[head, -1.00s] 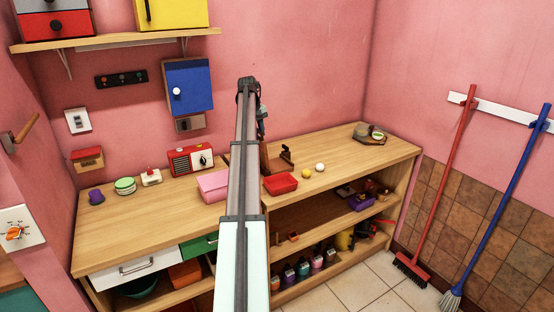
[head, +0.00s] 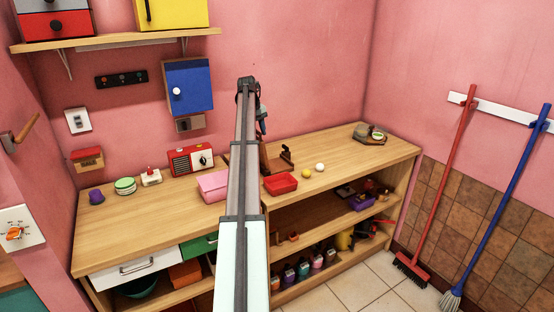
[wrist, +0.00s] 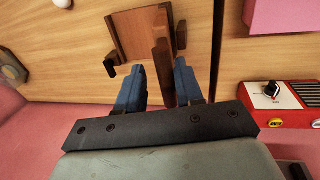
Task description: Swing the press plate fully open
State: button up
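The wooden press (head: 285,160) stands on the counter, partly hidden behind my arm in the head view. In the wrist view its square base board (wrist: 130,36) lies flat with small dark brackets beside it. Its press plate (wrist: 162,50) stands up edge-on along the base's right side. My gripper (wrist: 158,82) has its two blue fingers apart, with the plate's edge in the gap, closer to the right finger. I cannot tell if that finger touches it. In the head view my gripper (head: 262,125) is seen side-on above the press, its fingers hardly visible.
Two small balls lie right of the tray. The counter's right part is mostly clear.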

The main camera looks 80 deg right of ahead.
jog(key=shift+w+a+r, duration=0.1)
jog(key=shift+r, duration=0.7)
jog(key=shift+w+a+r, duration=0.15)
jog(key=shift+r, duration=0.7)
jog(key=shift+w+a+r, duration=0.1)
jog(key=shift+r, duration=0.7)
